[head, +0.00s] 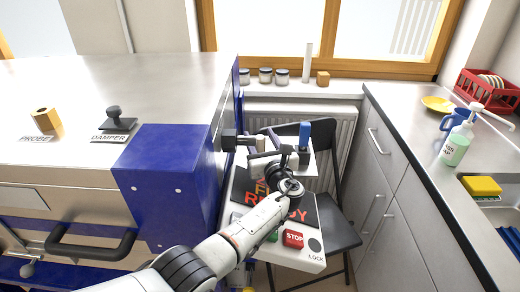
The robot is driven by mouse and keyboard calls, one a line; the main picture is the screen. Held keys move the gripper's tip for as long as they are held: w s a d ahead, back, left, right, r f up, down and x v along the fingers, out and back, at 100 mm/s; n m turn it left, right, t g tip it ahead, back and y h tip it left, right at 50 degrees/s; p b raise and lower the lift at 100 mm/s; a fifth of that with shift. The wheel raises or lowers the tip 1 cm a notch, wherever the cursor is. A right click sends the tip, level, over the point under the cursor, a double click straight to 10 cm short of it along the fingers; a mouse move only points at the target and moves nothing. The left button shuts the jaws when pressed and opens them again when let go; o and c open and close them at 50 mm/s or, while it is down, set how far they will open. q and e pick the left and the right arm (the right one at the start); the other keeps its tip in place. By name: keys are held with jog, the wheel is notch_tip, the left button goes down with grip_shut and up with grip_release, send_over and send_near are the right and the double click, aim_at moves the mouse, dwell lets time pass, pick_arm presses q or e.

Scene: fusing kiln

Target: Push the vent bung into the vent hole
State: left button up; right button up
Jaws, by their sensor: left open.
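On the kiln's right side wall a dark square fitting (229,140) sticks out, with a short dark stem. A pale beige cylinder (261,143) sits at the stem's outer end; it looks like the vent bung, but I cannot tell for sure. I cannot make out the vent hole; the side wall is seen almost edge-on. My left gripper (269,148) is open, with its dark fingers close to the beige cylinder. I cannot tell whether they touch it. My right gripper is not in view.
The kiln's steel top (150,80) carries a damper knob (113,117) and a wooden probe plug (45,119). Below my left gripper is a control panel (312,262) with a STOP button, beside a black chair (338,232). Grey drawers (385,175) stand at the right.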

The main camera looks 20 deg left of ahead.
pick_arm(q)
jog(key=c, duration=1.1)
jog(key=shift+c, duration=0.4)
jog(key=shift+r, duration=0.1)
